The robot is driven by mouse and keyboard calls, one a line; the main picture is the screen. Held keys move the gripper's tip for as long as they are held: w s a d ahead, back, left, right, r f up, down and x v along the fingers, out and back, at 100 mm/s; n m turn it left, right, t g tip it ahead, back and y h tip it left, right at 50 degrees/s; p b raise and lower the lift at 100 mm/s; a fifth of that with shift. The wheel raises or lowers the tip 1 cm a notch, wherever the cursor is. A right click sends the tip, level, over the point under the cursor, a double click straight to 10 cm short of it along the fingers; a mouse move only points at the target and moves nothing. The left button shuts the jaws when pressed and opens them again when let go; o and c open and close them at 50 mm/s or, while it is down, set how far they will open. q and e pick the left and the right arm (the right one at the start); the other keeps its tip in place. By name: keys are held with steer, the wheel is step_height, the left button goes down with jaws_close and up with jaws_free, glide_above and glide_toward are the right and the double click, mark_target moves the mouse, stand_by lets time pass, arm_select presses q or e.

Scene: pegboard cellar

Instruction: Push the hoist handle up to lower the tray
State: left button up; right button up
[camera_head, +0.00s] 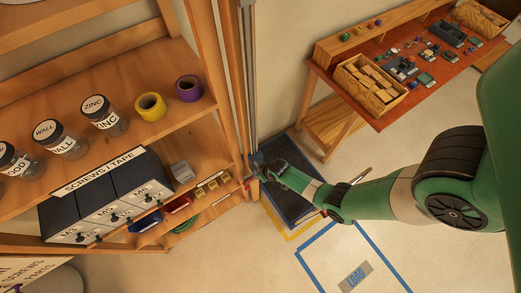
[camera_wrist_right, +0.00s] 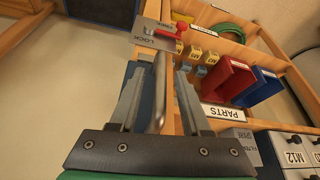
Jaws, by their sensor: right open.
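My right gripper (camera_head: 262,172) reaches in from the right to the vertical rails at the shelf's right edge. In the right wrist view its two fingers (camera_wrist_right: 158,105) stand apart. A grey metal bar, apparently the hoist handle (camera_wrist_right: 159,88), runs between the fingers; I cannot tell whether they touch it. A plate marked LOCK (camera_wrist_right: 146,42) with a red lever (camera_wrist_right: 172,31) sits just beyond the fingertips. A dark blue panel, perhaps the tray (camera_head: 290,208), shows below and behind my right forearm, partly hidden by it. My left gripper is not in view.
The wooden shelf (camera_head: 203,104) on the left holds jars, tape rolls and drawers. Red (camera_wrist_right: 231,82) and blue bins are close to the gripper. A workbench (camera_head: 400,100) stands at the back right. The blue-taped LOAD square (camera_head: 355,276) on the floor is empty.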

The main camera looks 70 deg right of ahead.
jaws_close()
stand_by(1.5)
